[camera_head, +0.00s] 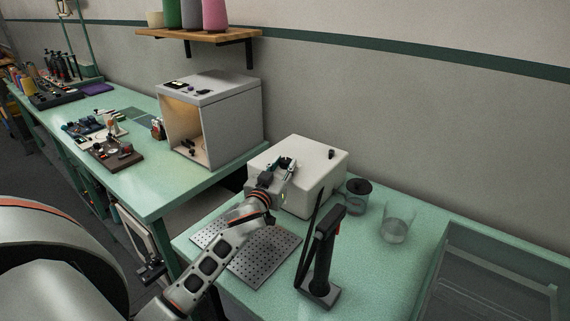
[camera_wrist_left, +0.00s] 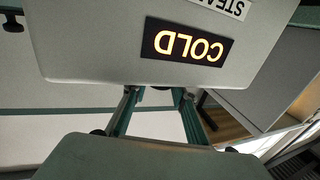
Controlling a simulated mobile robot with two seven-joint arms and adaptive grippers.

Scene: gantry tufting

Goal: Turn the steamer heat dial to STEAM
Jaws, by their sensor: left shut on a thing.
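The steamer is a white box (camera_head: 318,172) on the green table. In the left wrist view its face (camera_wrist_left: 90,45) appears upside down, with a lit amber "COLD" display (camera_wrist_left: 187,43) and part of a "STEAM..." label (camera_wrist_left: 222,6). My left gripper (camera_head: 284,166) is at the steamer's front, near its top edge. In the left wrist view its two green-grey fingers (camera_wrist_left: 157,95) reach to the edge of the steamer face. It is shut on the heat dial, which is mostly hidden; its setting cannot be read. My right gripper is not in view.
A black steam wand (camera_head: 322,255) stands upright on the table, right of my left arm. A perforated metal plate (camera_head: 262,262) lies below the arm. An open white cabinet (camera_head: 222,95) stands behind left.

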